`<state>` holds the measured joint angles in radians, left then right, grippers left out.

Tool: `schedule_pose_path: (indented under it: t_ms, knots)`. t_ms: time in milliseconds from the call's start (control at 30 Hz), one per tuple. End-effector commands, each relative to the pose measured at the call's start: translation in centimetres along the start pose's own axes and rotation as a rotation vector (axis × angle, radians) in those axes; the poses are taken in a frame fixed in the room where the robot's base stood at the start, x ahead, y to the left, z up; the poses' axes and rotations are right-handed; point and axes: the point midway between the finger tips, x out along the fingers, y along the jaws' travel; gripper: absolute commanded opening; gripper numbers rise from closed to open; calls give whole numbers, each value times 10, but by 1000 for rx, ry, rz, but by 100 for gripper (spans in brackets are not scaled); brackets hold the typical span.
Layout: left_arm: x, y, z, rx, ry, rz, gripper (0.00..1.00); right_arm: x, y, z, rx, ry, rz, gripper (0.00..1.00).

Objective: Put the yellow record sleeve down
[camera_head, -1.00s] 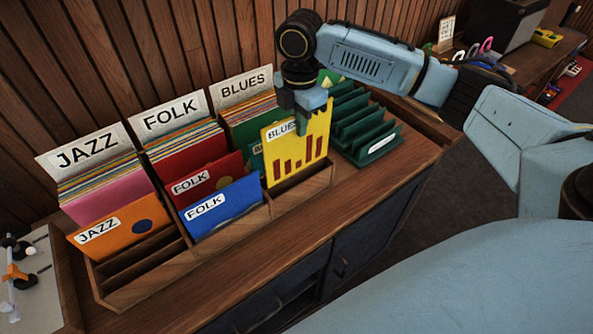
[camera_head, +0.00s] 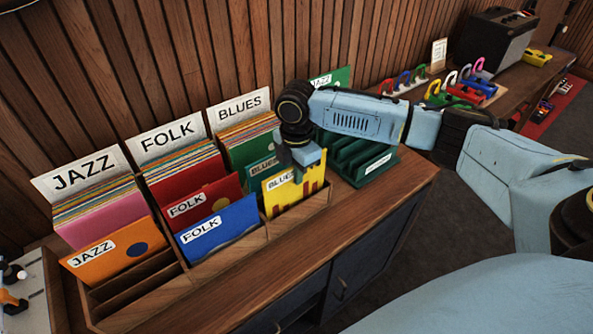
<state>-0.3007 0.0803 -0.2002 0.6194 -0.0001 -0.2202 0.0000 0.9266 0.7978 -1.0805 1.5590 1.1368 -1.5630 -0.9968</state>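The yellow record sleeve (camera_head: 283,198) with a BLUES label and dark red bars stands in the front slot of the wooden bin's BLUES column. Its lower part is hidden behind the bin's front wall (camera_head: 300,217). My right gripper (camera_head: 301,174) is over its top edge from above, with a finger in front of the sleeve, and appears shut on it. The back finger is hidden. A green BLUES sleeve (camera_head: 262,166) stands just behind it. My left gripper is not in view.
FOLK sleeves in blue (camera_head: 220,230) and red (camera_head: 222,192) and an orange JAZZ sleeve (camera_head: 112,250) stand to the left. A green slotted rack (camera_head: 378,165) is close on the right, with a green JAZZ sleeve (camera_head: 340,75) at its back. The counter's right end (camera_head: 405,190) is clear.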

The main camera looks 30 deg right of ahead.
Motion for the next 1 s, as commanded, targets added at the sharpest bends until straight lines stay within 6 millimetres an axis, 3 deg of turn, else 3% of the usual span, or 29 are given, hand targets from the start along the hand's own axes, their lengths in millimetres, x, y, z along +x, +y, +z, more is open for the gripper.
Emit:
schedule_pose_path:
  t_ms: [367,500,567,867,1000]
  knots:
    - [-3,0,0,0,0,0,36,9,0,0,0,0,-1,0]
    - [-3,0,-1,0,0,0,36,9,0,0,0,0,-1,21]
    - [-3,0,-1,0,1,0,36,9,0,0,0,0,-1,26]
    - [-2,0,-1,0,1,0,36,6,0,0,0,0,1,26]
    - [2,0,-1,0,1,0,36,-8,1,0,-1,0,3,26]
